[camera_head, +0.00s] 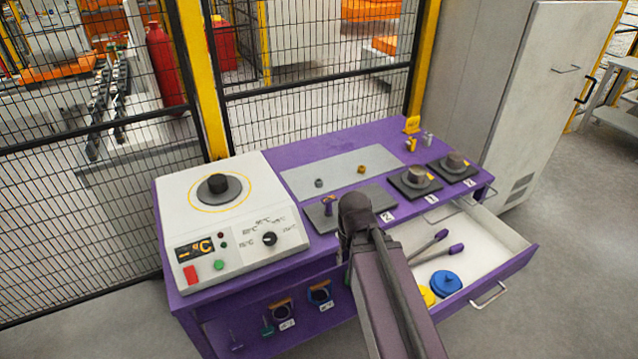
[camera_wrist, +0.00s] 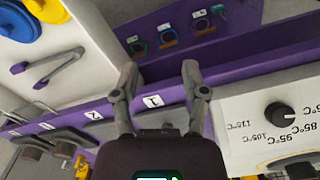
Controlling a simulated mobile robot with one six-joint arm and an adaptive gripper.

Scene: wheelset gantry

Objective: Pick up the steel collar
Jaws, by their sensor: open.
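A small grey ring, which looks like the steel collar (camera_head: 319,183), lies on the pale grey plate (camera_head: 298,176) on the purple bench. A small brass-coloured ring (camera_head: 362,169) lies farther right on the same plate. My gripper shows in the wrist view (camera_wrist: 160,72) with its two fingers spread and nothing between them. It is over the bench's front edge, apart from the collar. In the head view my arm hides the gripper's fingers. I cannot make out the collar in the wrist view.
A white heater box (camera_head: 232,213) with a dark round hub stands left. Dark stations (camera_head: 415,186) with grey parts stand right. The open drawer (camera_head: 512,253) holds purple-handled tongs (camera_head: 428,247) and a blue lid (camera_head: 446,283). Mesh fencing (camera_head: 300,95) is behind.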

